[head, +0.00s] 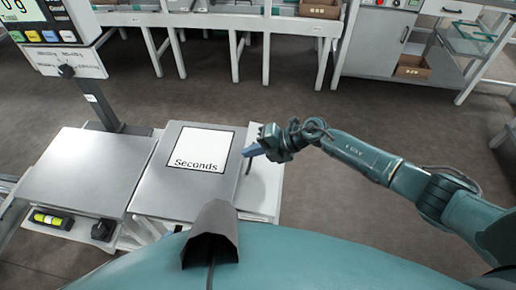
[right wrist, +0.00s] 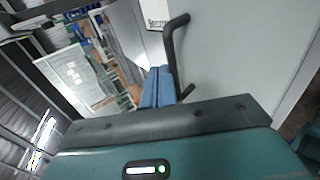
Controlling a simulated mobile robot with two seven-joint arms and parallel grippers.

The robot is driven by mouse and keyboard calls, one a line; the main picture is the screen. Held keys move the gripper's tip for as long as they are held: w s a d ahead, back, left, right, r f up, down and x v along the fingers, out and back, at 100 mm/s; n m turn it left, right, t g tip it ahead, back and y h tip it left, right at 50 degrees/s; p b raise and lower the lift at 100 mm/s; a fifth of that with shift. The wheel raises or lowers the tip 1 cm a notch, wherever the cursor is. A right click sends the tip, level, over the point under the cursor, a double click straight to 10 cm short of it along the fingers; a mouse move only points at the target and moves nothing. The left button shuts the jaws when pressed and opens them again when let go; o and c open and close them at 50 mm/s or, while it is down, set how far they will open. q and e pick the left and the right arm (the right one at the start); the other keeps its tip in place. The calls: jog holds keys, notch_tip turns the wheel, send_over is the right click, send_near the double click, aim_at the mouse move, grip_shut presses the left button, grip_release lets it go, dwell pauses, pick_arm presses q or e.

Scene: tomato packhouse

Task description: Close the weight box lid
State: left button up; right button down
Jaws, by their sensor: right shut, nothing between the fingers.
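A flat grey panel (head: 168,200) with a white card reading "Seconds" (head: 203,147) lies beside the scale. I cannot tell for sure whether this panel is the weight box lid, or how far the lid stands open. A black bar handle (right wrist: 175,52) is on a pale grey surface in the right wrist view, close by the fingers. My right gripper (head: 248,152) is at the panel's right edge, its blue fingers (right wrist: 157,88) shut and empty. It is beside the handle; contact cannot be told. My left gripper is out of view.
The scale's grey platform (head: 85,170) and its display post (head: 98,100) stand left of the panel. A yellow level (head: 48,219) and a small black object (head: 104,230) sit in front. White benches (head: 210,20) line the back; open floor lies between.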

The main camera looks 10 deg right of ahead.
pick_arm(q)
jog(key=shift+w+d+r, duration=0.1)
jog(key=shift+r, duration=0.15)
pick_arm(e)
jog(key=shift+w+a+f, duration=0.1)
jog(key=shift+a+f, duration=0.25)
jog(key=shift+f, duration=0.05)
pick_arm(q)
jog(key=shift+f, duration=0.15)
pick_arm(e)
jog(key=r+p, duration=0.1)
jog(key=r, duration=0.1)
jog(key=d+r+p, duration=0.1)
jog(key=r+p, duration=0.1)
jog(key=shift+r, duration=0.4)
jog(key=shift+s+r, duration=0.25)
jog(key=shift+r, duration=0.6)
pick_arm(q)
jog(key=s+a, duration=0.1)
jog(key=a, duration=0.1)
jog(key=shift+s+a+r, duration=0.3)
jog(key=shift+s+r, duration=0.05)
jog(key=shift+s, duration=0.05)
pick_arm(e)
notch_tip(320, 180, up, 7)
send_over(259, 165)
jog(key=shift+r, duration=0.1)
